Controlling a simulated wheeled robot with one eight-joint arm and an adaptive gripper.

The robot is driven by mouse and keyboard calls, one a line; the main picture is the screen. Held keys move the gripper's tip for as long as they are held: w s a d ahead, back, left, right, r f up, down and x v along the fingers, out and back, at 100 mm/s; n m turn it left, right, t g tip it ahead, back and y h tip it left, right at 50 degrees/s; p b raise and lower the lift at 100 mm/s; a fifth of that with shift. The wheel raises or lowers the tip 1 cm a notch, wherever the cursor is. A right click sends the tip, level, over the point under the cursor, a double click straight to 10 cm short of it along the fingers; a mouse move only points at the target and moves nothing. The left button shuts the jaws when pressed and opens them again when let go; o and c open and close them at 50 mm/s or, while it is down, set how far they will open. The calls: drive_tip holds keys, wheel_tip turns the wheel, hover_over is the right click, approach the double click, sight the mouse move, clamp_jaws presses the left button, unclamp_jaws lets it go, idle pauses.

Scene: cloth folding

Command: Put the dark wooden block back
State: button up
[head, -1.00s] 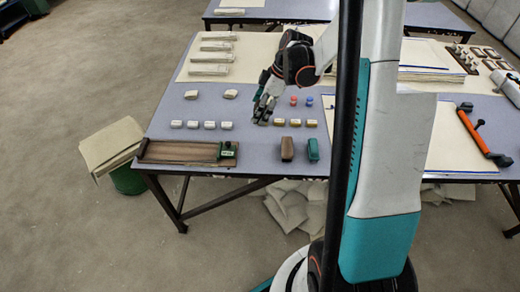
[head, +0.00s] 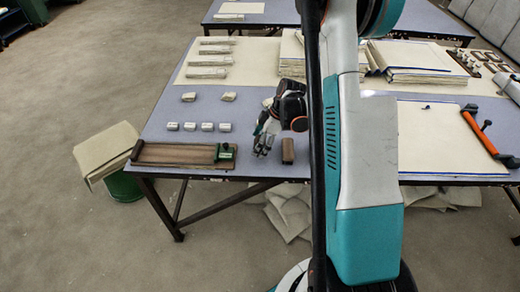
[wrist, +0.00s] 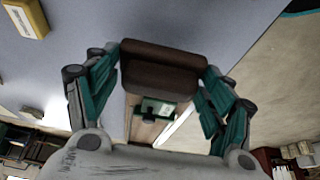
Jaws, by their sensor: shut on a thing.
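My gripper (head: 264,151) is over the front part of the grey-blue table (head: 252,180), pointing down and a little left. In the wrist view my gripper (wrist: 165,72) has its fingers shut on both sides of the dark wooden block (wrist: 160,68), a dark brown block with rounded edges.
A wooden board (head: 175,155) with a green piece (head: 225,151) lies left of my gripper; the green piece also shows in the wrist view (wrist: 158,108). Several small white blocks (head: 207,127) stand behind the board.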

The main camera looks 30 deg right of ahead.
drive_tip(key=shift+f+b, duration=0.35)
drive_tip(key=shift+f, duration=1.1)
drive_tip(key=o, duration=1.2)
drive_tip(key=shift+f, duration=0.1)
drive_tip(key=p+v, duration=0.5)
drive_tip(key=v, duration=0.7)
drive_tip(key=shift+w, duration=0.1)
